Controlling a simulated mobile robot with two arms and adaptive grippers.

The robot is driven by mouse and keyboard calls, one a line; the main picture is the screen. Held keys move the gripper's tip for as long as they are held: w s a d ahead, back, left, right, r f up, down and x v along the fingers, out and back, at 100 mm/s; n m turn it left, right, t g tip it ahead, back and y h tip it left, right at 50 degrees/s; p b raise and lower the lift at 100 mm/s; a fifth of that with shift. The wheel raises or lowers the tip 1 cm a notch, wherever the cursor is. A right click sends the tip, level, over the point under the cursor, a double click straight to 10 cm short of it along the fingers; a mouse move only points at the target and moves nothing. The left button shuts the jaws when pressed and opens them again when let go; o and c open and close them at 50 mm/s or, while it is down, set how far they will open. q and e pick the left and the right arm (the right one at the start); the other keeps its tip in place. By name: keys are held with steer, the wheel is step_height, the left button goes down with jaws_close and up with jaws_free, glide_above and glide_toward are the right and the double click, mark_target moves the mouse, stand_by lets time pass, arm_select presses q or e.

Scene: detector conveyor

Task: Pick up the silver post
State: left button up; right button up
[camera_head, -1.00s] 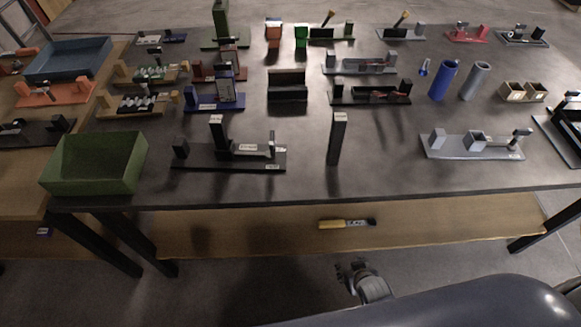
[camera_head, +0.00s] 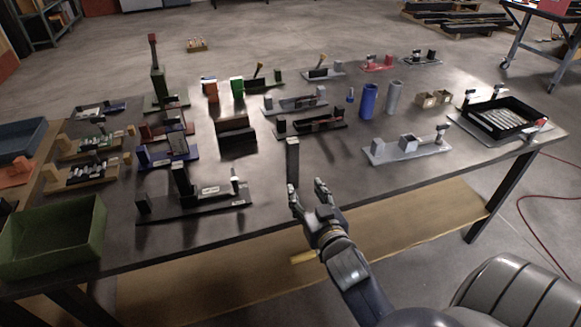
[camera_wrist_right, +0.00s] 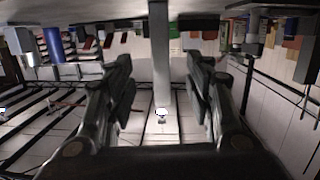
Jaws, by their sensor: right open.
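The silver post (camera_head: 292,160) is a tall, narrow grey block standing upright near the table's front edge in the head view. My right gripper (camera_head: 307,189) is open and empty, just in front of the post and slightly to its right, with its fingers pointing at the lower part. In the right wrist view the pale post (camera_wrist_right: 161,50) shows between the two spread fingers of my right gripper (camera_wrist_right: 160,72), and I see no contact. My left gripper is not in view.
A dark fixture (camera_head: 205,203) lies left of the post, and a grey fixture (camera_head: 425,148) stands to its right. A green bin (camera_head: 55,240) sits at the front left. A blue cylinder (camera_head: 368,101) and a grey cylinder (camera_head: 393,98) stand behind. The tabletop right around the post is clear.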

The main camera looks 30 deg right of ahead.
mark_target(294, 156)
steer(key=shift+t, duration=0.9)
steer(key=w+r, duration=0.1)
steer(key=w, duration=0.1)
steer(key=w+d+r, duration=0.1)
steer(key=w, duration=0.1)
steer(key=w+d+r+p, duration=0.1)
steer(key=w, duration=0.1)
steer(key=shift+r, duration=0.15)
steer(key=shift+w, duration=0.35)
steer(key=x, duration=0.1)
steer(key=p+x, duration=0.1)
steer(key=x, duration=0.2)
steer(key=shift+w+d+r, duration=0.1)
steer(key=shift+w+r, duration=0.2)
steer(key=shift+w+d, duration=0.1)
steer(key=shift+w, duration=0.25)
steer(key=shift+s, duration=0.1)
jaws_close()
